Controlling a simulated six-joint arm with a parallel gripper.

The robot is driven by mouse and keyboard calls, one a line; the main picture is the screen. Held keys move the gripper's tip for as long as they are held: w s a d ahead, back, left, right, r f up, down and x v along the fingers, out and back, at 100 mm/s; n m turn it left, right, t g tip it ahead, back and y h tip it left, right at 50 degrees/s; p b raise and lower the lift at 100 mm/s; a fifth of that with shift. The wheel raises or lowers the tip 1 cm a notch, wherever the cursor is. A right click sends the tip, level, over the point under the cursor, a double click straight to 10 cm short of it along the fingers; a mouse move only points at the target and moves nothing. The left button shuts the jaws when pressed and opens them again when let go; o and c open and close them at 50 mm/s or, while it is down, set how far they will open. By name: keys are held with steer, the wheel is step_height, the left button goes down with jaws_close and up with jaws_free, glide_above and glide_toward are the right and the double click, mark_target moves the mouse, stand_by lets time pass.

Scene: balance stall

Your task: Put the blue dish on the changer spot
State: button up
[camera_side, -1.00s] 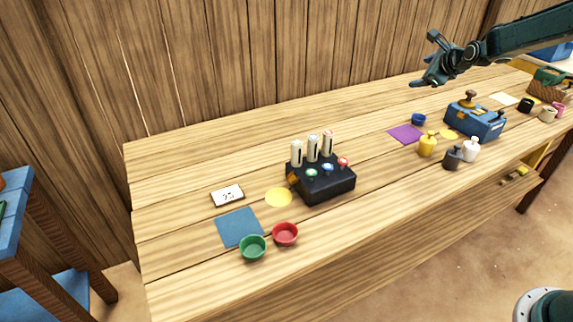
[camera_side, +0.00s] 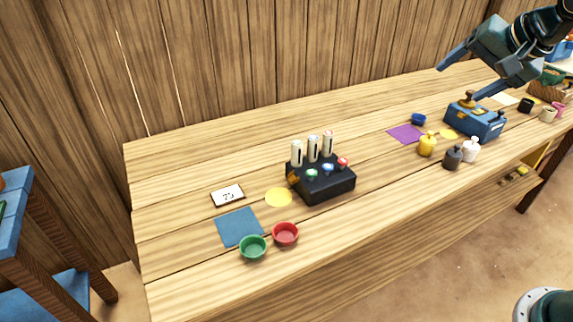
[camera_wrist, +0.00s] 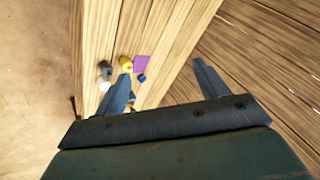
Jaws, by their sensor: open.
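The small blue dish (camera_side: 418,119) stands on the table at the right, just behind the purple mat (camera_side: 405,134). It also shows in the wrist view (camera_wrist: 142,78), between my fingers and close to the left fingertip. My gripper (camera_side: 459,82) is open and empty, above the table and up to the right of the dish, apart from it. A black changer box (camera_side: 325,187) with three white tubes and coloured knobs stands mid-table. A flat yellow spot (camera_side: 278,197) lies bare beside its left side; it looks like the changer spot.
A blue scale-like device (camera_side: 478,121) stands below my gripper, with a yellow disc (camera_side: 449,134) beside it. Green (camera_side: 252,250) and red (camera_side: 285,235) dishes stand near the blue mat (camera_side: 238,228).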

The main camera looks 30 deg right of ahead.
steer(key=s+a+f+n+g, duration=0.1)
steer(key=s+a+f+n, duration=0.1)
steer(key=s+n, duration=0.3)
steer(key=s+a+f+n+g, duration=0.1)
steer(key=s+a+n, duration=0.2)
steer(key=s, duration=1)
steer(key=shift+f+n+y, duration=0.3)
steer(key=shift+f+n, duration=0.05)
steer(key=shift+n, duration=0.85)
steer(key=shift+o, duration=0.4)
steer(key=shift+s+f+n, duration=0.2)
steer(key=shift+s+n, duration=0.1)
steer(key=shift+s, duration=0.3)
steer(key=shift+w, duration=0.15)
